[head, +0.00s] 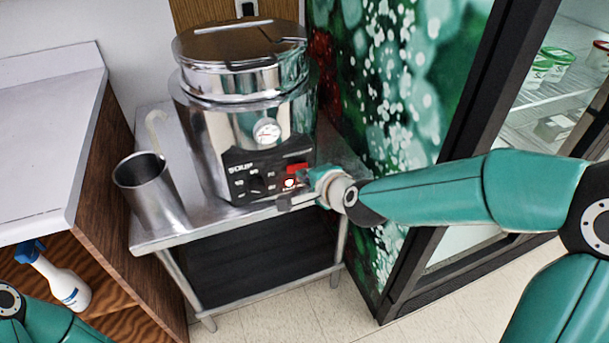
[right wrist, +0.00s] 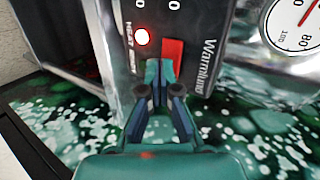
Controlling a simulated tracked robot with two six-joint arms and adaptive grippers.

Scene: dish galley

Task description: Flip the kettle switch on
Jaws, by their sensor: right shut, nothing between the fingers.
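The soup kettle (head: 240,120) is a shiny steel pot with a lid and a dial gauge, standing on a steel table. Its black control panel (head: 250,183) carries a red switch (head: 298,168), which also shows in the right wrist view (right wrist: 173,54). Beside the switch a round indicator light (right wrist: 141,37) looks bright white with a red rim. My right gripper (right wrist: 158,74) is shut and empty, its fingertips at the lower end of the switch in that view. I cannot tell whether they touch it. My left gripper is out of view; only part of the left arm shows.
A steel cup (head: 150,190) stands on the steel table (head: 160,238) left of the kettle. A wooden cabinet with a spray bottle (head: 62,283) is at the left. A patterned green wall panel (head: 385,90) and a glass-door cooler are close on the right.

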